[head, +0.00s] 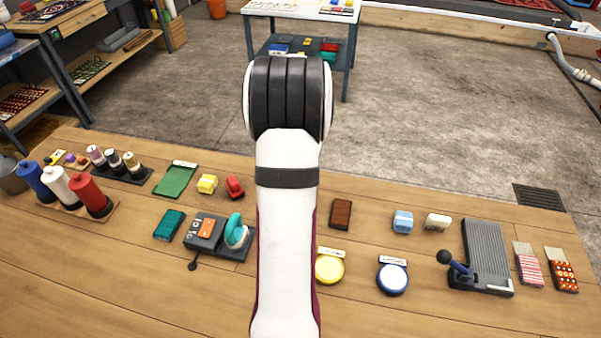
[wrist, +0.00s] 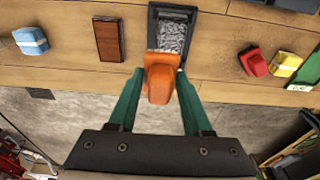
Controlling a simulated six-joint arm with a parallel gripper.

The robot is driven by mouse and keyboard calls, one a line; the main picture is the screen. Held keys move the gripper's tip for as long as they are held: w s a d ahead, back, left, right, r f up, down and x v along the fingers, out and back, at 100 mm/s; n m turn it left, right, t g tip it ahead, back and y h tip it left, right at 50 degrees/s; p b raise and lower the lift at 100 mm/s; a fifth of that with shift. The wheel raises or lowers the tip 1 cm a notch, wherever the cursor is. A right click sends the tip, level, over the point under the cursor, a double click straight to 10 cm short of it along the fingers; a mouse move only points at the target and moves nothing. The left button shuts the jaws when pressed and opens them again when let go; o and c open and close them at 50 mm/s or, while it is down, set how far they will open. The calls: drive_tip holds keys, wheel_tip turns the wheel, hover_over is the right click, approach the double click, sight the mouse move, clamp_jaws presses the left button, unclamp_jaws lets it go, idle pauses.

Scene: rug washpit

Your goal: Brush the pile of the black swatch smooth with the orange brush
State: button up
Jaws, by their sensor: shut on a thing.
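In the wrist view my gripper (wrist: 158,76) is shut on the orange brush (wrist: 160,85), with a green finger on each side of it. The black swatch (wrist: 174,32) shows just beyond the brush as a dark-edged rectangle with grey, rough-looking pile. The brush head overlaps the swatch's near edge in the picture. I cannot tell whether it touches the pile. In the head view my arm hides the gripper, the brush and the swatch.
A brown block (wrist: 108,40) and a blue brush-like block (wrist: 30,40) lie left of the swatch in the wrist view. Red (wrist: 252,62) and yellow (wrist: 286,64) ones lie right. In the head view, yellow (head: 329,268) and blue-rimmed (head: 392,276) round pads sit nearer.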

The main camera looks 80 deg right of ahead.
drive_tip(key=c, duration=0.3)
drive_tip(key=shift+w+d+f, duration=0.25)
drive_tip(key=shift+d+f, duration=0.4)
drive_tip(key=shift+f, duration=0.4)
drive_tip(key=shift+w+d+f, duration=0.3)
drive_tip(key=shift+d+f, duration=0.3)
drive_tip(key=shift+f, duration=0.4)
drive_tip(key=shift+w+d+f, duration=0.25)
drive_tip(key=shift+d+f, duration=0.4)
drive_tip(key=shift+f, duration=0.4)
drive_tip(key=shift+c, duration=0.2)
drive_tip(key=shift+a+f, duration=0.55)
drive_tip(key=shift+f, duration=0.05)
clamp_jaws()
drive_tip(key=shift+a, duration=3.75)
drive_tip(key=shift+d, duration=4.3)
wheel_tip(320, 180, up, 8)
drive_tip(key=shift+r, duration=0.1)
